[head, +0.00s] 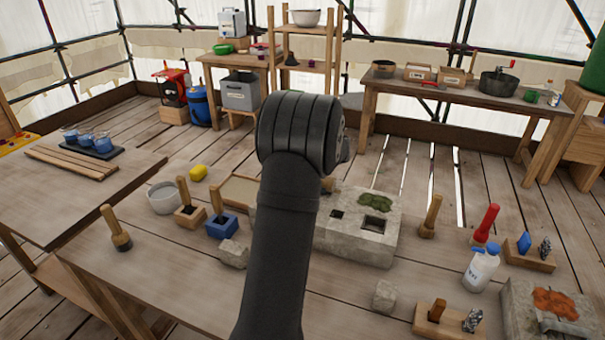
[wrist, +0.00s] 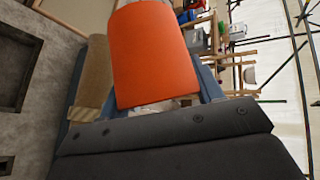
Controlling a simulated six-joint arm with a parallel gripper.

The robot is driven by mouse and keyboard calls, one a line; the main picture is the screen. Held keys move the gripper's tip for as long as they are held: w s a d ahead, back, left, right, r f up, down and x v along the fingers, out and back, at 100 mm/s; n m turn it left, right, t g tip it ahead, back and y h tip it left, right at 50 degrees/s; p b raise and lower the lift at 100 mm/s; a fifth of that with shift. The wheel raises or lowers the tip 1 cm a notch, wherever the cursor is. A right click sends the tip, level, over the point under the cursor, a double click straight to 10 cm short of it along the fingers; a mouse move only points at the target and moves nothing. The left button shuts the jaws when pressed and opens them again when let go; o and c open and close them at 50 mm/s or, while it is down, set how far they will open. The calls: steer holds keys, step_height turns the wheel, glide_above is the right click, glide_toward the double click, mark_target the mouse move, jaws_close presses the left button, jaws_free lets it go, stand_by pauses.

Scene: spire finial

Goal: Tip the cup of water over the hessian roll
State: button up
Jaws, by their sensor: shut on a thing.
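An orange cup (wrist: 155,55) fills the upper middle of the wrist view, between the blue fingers of my gripper (wrist: 160,92). My gripper is shut on it. The background there is turned sideways and the cup looks strongly tilted; its inside and any water are not visible. The tan hessian roll (wrist: 96,72) is just left of the cup in the wrist view, partly hidden by the cup and my gripper. I cannot tell whether they touch. In the head view my arm hides the gripper and cup.
A grey stone block (head: 350,243) with square holes and green moss stands on the bench right of my arm. Wooden-handled tools, a blue box (head: 221,228), a white bowl (head: 164,198) and a white bottle (head: 481,269) stand around it. A loose stone (head: 384,297) lies in front.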

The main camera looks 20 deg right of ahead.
steer(key=shift+s+d, duration=0.1)
steer(key=shift+d, duration=0.05)
steer(key=shift+f+t+y, duration=0.2)
steer(key=shift+t+y, duration=0.2)
steer(key=shift+d+f+m, duration=0.1)
steer(key=shift+m, duration=0.2)
